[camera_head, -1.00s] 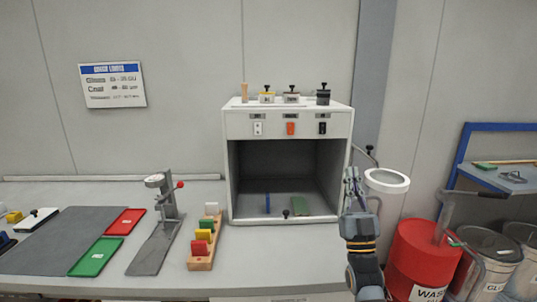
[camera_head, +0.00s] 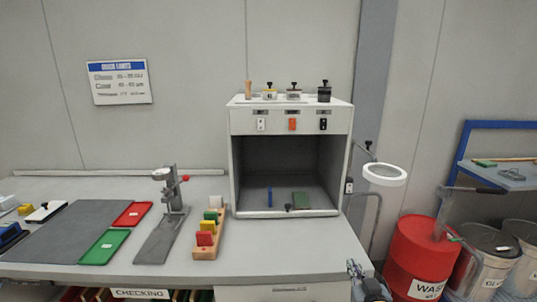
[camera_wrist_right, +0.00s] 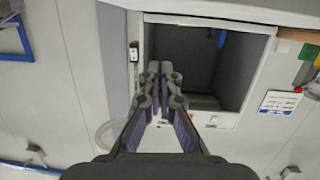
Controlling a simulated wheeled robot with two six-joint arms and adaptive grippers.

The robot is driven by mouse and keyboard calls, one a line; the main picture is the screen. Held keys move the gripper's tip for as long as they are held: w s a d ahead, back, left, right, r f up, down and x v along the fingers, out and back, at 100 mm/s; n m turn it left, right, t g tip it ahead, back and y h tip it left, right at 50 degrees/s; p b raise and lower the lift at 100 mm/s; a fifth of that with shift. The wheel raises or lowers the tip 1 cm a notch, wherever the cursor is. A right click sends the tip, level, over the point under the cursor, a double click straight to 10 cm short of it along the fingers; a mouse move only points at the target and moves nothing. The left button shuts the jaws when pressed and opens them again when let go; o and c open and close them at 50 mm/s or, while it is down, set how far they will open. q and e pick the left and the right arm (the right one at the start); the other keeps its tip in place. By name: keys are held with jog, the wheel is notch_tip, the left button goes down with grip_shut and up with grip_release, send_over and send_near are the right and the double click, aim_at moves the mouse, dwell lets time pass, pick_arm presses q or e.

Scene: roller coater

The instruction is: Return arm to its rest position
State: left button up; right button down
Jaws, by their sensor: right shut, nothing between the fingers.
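My right gripper (camera_head: 356,269) is low at the bottom of the head view, in front of the table's right front corner and left of the red waste drum. In the right wrist view my right gripper (camera_wrist_right: 153,75) has its fingers together, with nothing between them. My left gripper does not show in either view.
A white booth (camera_head: 234,165) stands on the table with a blue piece (camera_head: 269,197) and a green piece (camera_head: 300,200) inside. A ring magnifier (camera_head: 385,175) stands to its right. The red waste drum (camera_head: 412,262) is close to my right arm.

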jog(key=s+d+f+g, duration=0.1)
jog(key=s+f+g, duration=0.6)
jog(key=s, duration=0.6)
jog(key=s+f+g, duration=0.6)
jog(key=s+f, duration=0.4)
jog(key=s, duration=0.3)
jog(key=s+d+f, duration=0.2)
jog(key=f, duration=1.2)
jog(key=s+d+f, duration=0.1)
jog(key=f, duration=1.2)
jog(key=s+f+g, duration=0.1)
jog(key=s+f, duration=1.3)
jog(key=s, duration=0.3)
jog(key=shift+s+d+f+g+h, duration=0.25)
jog(key=shift+d+g+h, duration=0.05)
jog(key=shift+d+g, duration=0.15)
